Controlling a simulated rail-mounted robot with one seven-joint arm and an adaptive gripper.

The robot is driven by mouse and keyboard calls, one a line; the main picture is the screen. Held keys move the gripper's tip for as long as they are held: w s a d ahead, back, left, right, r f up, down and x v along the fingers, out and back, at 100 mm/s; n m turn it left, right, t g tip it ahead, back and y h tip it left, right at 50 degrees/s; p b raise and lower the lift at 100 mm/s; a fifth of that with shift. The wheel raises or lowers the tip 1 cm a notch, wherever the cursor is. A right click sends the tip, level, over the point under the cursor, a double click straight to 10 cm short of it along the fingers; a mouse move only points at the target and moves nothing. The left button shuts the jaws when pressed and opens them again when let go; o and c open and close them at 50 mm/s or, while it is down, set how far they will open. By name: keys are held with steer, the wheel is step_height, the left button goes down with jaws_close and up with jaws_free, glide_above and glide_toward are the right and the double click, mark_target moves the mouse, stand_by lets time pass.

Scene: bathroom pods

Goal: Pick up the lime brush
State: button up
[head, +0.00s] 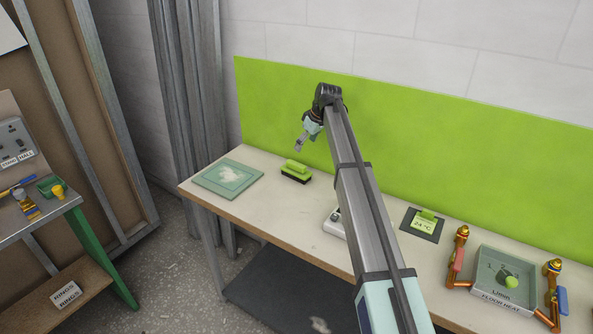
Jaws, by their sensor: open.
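The lime brush (296,170) lies on the beige bench (245,208), left of my arm. It has a lime green top and handle over a dark bristle block. My gripper (299,147) is above the bench, just over and slightly to the right of the brush in the picture. It points down and to the left, apart from the brush. Its jaws are open, with nothing seen between them; they are small in this view.
A green mat (228,178) lies left of the brush. Right of my arm are a dark pad with a lime display (424,222) and a grey tray (503,280) between copper pipe fittings. A lime panel (450,140) stands behind the bench. Bench around the brush is clear.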

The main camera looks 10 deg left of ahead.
mark_target(294, 168)
steer(key=p+x, duration=0.2)
steer(key=x, duration=0.8)
steer(key=shift+a+p, duration=0.1)
steer(key=shift+p, duration=0.3)
steer(key=shift+d+p+x, duration=0.1)
steer(key=shift+p+x, duration=0.55)
steer(key=shift+x, duration=0.7)
steer(key=shift+d+p+x, duration=0.15)
steer(key=shift+p+x, duration=0.5)
steer(key=shift+x, duration=0.7)
steer(key=c, duration=1.4)
